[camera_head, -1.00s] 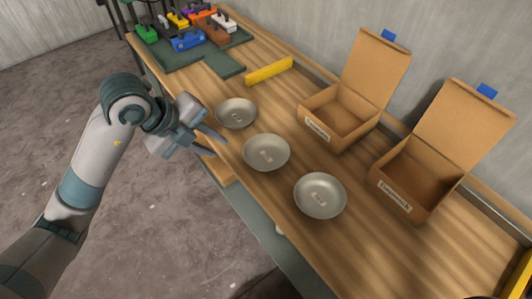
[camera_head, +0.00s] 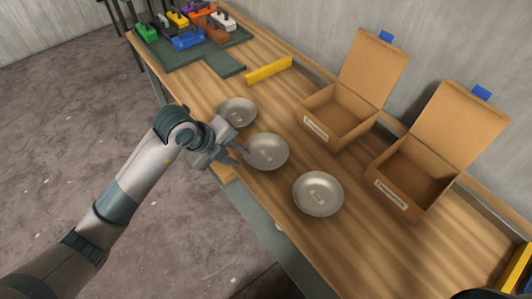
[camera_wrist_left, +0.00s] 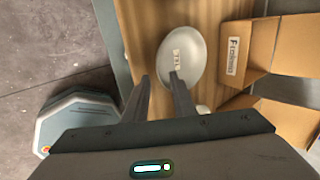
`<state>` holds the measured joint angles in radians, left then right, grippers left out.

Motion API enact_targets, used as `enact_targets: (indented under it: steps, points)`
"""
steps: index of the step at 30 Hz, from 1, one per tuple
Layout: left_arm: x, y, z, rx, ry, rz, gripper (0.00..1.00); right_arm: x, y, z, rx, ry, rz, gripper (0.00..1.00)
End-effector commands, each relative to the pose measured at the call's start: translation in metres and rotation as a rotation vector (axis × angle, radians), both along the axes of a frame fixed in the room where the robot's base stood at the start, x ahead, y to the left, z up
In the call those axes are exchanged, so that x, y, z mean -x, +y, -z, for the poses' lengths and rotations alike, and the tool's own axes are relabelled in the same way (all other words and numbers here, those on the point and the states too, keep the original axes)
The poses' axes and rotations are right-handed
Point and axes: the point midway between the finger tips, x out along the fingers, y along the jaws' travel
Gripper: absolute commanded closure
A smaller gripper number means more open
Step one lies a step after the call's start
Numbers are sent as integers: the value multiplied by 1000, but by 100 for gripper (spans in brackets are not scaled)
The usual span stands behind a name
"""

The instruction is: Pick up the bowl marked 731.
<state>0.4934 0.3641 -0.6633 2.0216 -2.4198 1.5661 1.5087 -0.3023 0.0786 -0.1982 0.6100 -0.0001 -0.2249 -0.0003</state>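Three grey metal bowls stand in a row on the wooden table: the far bowl (camera_head: 245,105), the middle bowl (camera_head: 272,150) and the near bowl (camera_head: 318,194). Each has a small pale label inside, too small to read, so I cannot tell which is 731. My left gripper (camera_head: 243,156) is at the left rim of the middle bowl, empty, with its fingers apart. In the left wrist view the open fingers (camera_wrist_left: 158,78) point toward a bowl (camera_wrist_left: 193,50), one fingertip overlapping its near rim; contact is unclear. My right gripper is not in view.
Two open cardboard boxes, a farther one (camera_head: 338,115) and a nearer one (camera_head: 408,181), stand along the wall side with labels on their fronts. A yellow bar (camera_head: 269,69) and a green tray (camera_head: 222,64) with coloured blocks lie at the far end.

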Motion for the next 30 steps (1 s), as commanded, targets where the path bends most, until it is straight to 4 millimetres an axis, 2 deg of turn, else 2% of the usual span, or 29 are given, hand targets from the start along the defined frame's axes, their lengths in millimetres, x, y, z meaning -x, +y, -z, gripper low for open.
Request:
enact_targets:
  steps: [7, 19, 30]
  points:
    - [-4, -6, 11, -1, 0, 1, 76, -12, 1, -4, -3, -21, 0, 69]
    - [-6, -7, 15, -2, 1, 0, 76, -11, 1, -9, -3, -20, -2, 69]
    - [-19, -22, 50, -1, 2, 0, 76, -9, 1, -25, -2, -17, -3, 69]
